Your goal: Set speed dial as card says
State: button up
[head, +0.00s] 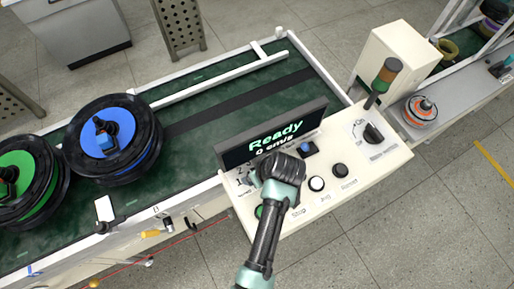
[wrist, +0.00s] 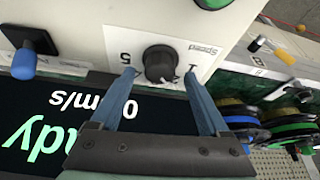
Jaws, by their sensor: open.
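The speed dial (wrist: 160,63) is a black knob on the pale panel in the wrist view. The digits 5 and 1 show beside it, with a "Speed" label (wrist: 203,50) nearby. Its exact pointer setting is hard to read. My gripper (wrist: 159,73) is open, its two blue fingers on either side of the knob, apart from it. In the head view my gripper (head: 278,172) is over the left part of the control panel (head: 385,160) and hides the dial. The display (head: 270,138) reads "Ready" and 0. I cannot make out a readable card.
A blue-topped control (head: 305,149), a white button (head: 316,184), a black button (head: 340,170) and a black rotary switch (head: 373,133) share the panel. A green button (head: 259,212) is beside my gripper. Wheels with blue (head: 108,138) and green (head: 18,172) hubs stand on the conveyor.

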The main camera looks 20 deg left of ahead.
jog(key=shift+w+a+f, duration=0.1)
jog(key=shift+a+f, duration=0.05)
jog(key=shift+f, duration=0.25)
grip_shut()
